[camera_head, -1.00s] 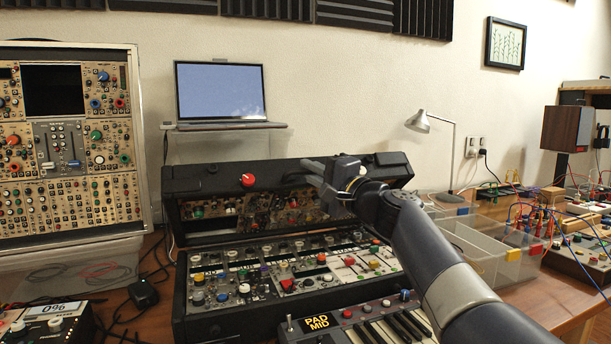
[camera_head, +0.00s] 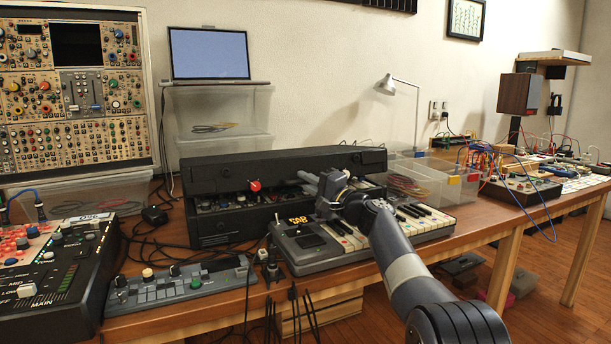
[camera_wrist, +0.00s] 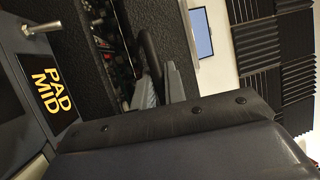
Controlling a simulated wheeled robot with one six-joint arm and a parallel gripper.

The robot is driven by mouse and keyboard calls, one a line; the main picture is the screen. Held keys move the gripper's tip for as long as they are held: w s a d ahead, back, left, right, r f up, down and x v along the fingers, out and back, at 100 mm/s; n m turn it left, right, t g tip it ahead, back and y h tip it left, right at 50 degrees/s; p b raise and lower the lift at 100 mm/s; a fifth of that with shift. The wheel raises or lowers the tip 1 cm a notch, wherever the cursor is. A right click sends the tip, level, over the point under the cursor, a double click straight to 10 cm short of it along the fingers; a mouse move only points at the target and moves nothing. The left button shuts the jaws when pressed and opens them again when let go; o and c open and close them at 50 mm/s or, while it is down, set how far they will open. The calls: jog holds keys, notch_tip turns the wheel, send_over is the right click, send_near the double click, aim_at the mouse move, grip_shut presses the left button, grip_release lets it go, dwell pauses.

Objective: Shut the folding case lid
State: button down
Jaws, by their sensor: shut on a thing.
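The black folding case stands on the wooden table, its lid (camera_head: 225,172) lowered far over the base (camera_head: 225,229). A gap along the front still shows knobs and panels, including a red knob (camera_head: 255,186).
A small keyboard (camera_head: 335,237) sits close in front of the case, under my arm. Clear bins (camera_head: 425,182) stand to the right. A laptop (camera_head: 209,55) stands behind on a clear box.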

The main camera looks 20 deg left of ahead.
jog(key=shift+f, duration=0.4)
jog(key=c, duration=1.8)
grip_release()
jog(key=shift+w, duration=0.1)
jog(key=shift+o, duration=0.2)
jog(key=shift+s+d+f, duration=0.2)
jog(key=shift+d, duration=0.25)
jog(key=v, duration=0.8)
jog(key=shift+s+d+r, duration=0.2)
jog(key=shift+d, duration=0.1)
jog(key=shift+s+d+f, duration=0.25)
jog(key=shift+s+d, duration=0.05)
jog(key=shift+d, duration=0.2)
